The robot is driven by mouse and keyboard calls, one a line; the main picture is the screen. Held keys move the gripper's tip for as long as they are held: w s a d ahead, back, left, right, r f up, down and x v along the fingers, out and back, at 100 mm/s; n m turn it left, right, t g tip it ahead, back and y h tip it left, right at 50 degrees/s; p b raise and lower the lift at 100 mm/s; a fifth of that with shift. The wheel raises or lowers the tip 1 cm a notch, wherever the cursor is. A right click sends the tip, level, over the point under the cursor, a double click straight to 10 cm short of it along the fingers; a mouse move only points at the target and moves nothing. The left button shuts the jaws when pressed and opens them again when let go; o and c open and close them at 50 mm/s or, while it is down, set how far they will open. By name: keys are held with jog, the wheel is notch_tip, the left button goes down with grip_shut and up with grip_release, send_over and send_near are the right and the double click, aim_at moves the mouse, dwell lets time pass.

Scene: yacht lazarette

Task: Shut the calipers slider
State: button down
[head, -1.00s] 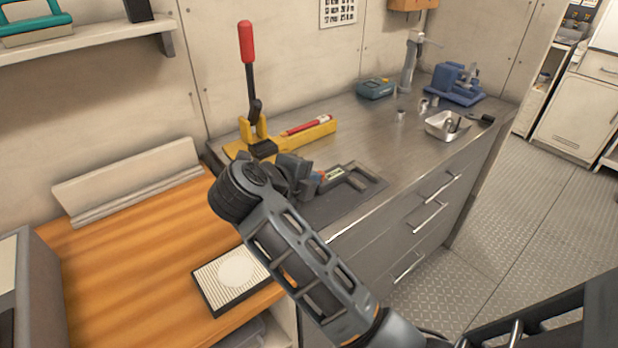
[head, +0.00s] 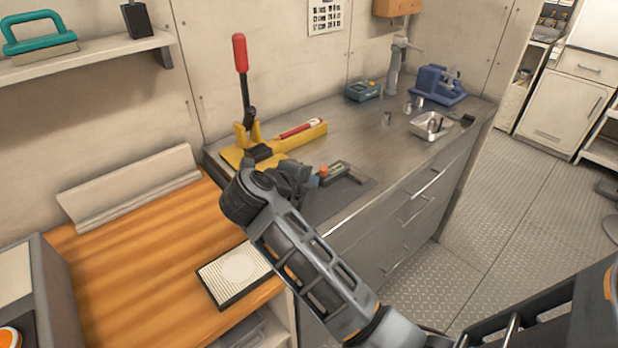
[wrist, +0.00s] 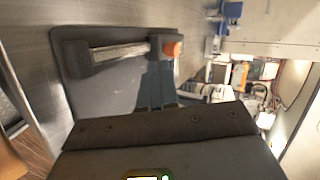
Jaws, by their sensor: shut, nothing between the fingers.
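The calipers (head: 338,170) lie on a dark mat (head: 328,205) on the metal worktop. In the wrist view the calipers' pale beam (wrist: 120,50) runs between a dark end block (wrist: 76,53) at left and the slider (wrist: 160,46) with its orange part at right. A length of bare beam separates the block and slider. My gripper (wrist: 157,102) is shut and empty, with its fingertips right beside the slider; I cannot tell whether they touch. In the head view my gripper (head: 306,181) is partly hidden by my wrist.
A yellow tool with a red-handled lever (head: 240,60) stands behind my gripper. A metal tray (head: 430,126), small metal cups and a blue vise (head: 438,84) are farther right. A striped pad (head: 236,273) lies on the wooden surface.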

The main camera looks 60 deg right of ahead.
jog(key=b+v, duration=0.1)
jog(key=v, duration=0.9)
jog(key=shift+a, duration=0.3)
jog(key=s+r+n+t+h, duration=0.3)
jog(key=s+n+t+h, duration=0.15)
jog(key=s, duration=0.25)
jog(key=s+r+n+t+h, duration=0.4)
jog(key=s+t, duration=0.1)
jog(key=s, duration=0.3)
jog(key=s+a+f+n+t+y, duration=0.2)
jog(key=s+a+f+n+y, duration=0.2)
jog(key=s+a+n+y, duration=0.3)
jog(key=s+a+f+n+t+y, duration=0.3)
jog(key=s+a+n+y, duration=0.4)
jog(key=n+y, duration=0.6)
jog(key=a+f+n, duration=0.1)
jog(key=n, duration=0.6)
jog(key=shift+a, duration=0.2)
